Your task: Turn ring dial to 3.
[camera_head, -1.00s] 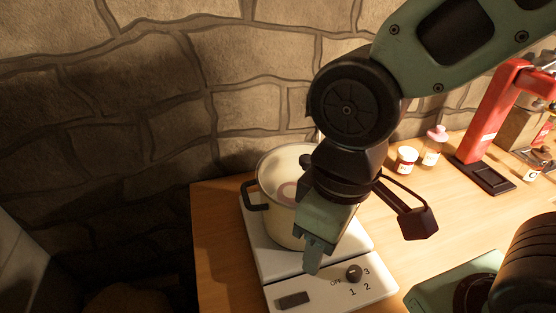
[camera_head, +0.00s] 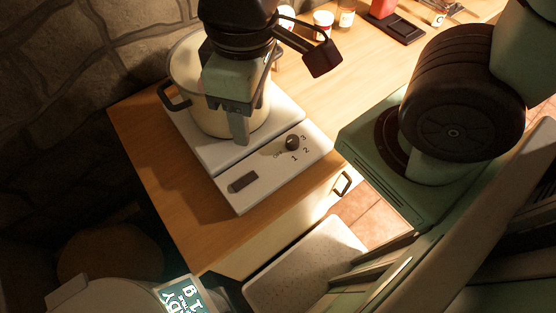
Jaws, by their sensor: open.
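The ring dial (camera_head: 292,143) is a small black knob on the front panel of a white hotplate (camera_head: 270,170). The marks OFF, 1, 2 and 3 are printed around it. Which mark it points to is too small to tell. My gripper (camera_head: 240,128) hangs over the hotplate, to the left of the dial and apart from it, in front of the pot. It is open and holds nothing that I can see. One fingertip shows clearly; the other is hard to make out.
A cream pot (camera_head: 184,68) with a black handle stands on the hotplate behind my gripper. Small jars (camera_head: 323,22) and a red stand (camera_head: 384,9) are at the back of the wooden counter (camera_head: 150,135). A bin-like object with a printed label (camera_head: 186,298) is at lower left.

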